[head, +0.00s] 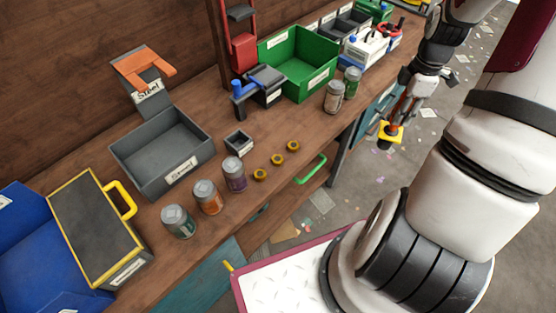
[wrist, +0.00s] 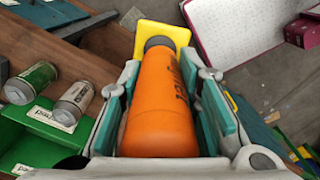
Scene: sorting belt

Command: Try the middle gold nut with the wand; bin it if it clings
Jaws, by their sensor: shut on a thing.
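Three gold nuts lie in a slanting row on the wooden bench in the head view. The middle gold nut (head: 277,159) sits between the near gold nut (head: 260,174) and the far gold nut (head: 293,145), apart from both. My gripper (head: 410,92) is out to the right of the bench, well away from the nuts. In the wrist view my gripper (wrist: 168,85) is shut on the wand (wrist: 160,110), around its orange handle. The wand's yellow end (head: 390,132) points down in the head view. A grey bin (head: 190,148) labelled "Steel" stands left of the nuts.
Several jars, including an orange one (head: 208,197), stand between the nuts and the grey bin. A small dark box (head: 238,142) is behind the nuts. A green bin (head: 310,85), two cans (head: 334,97) and a blue-handled vise (head: 258,86) stand farther along. Bench front around the nuts is clear.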

